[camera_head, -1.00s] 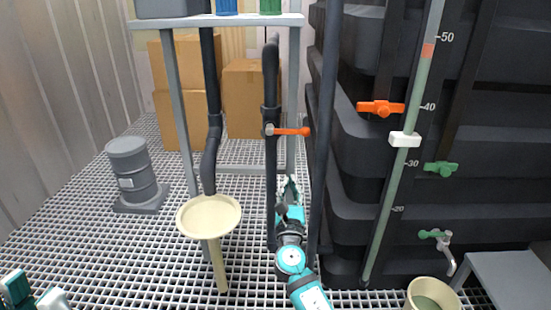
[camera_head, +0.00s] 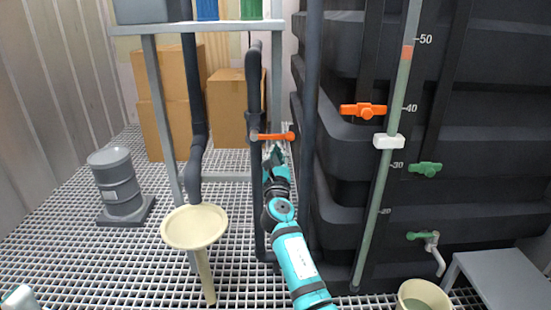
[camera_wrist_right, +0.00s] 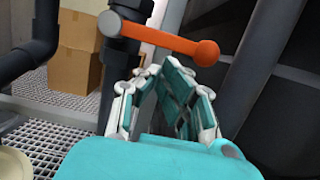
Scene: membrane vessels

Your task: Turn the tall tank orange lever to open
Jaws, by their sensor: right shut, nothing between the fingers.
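An orange lever (camera_head: 275,136) on a dark vertical pipe points right, nearly level. In the right wrist view this lever (camera_wrist_right: 160,38) runs from its grey pivot to a round knob, just beyond my fingertips. My right gripper (camera_head: 274,150) is just below the lever in the head view. In the wrist view its teal and white fingers (camera_wrist_right: 158,74) are shut and empty; I cannot tell whether they touch the lever. A second orange lever (camera_head: 363,110) lies level on the big dark ribbed tank (camera_head: 340,170). A small part of my left gripper (camera_head: 18,298) shows at the bottom left.
A dark upright pipe (camera_head: 311,110) stands right of my right gripper. A cream funnel (camera_head: 194,228) stands left of it. The tank also carries a level gauge (camera_head: 384,185) and green levers (camera_head: 425,168). Cardboard boxes (camera_head: 238,100) are behind.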

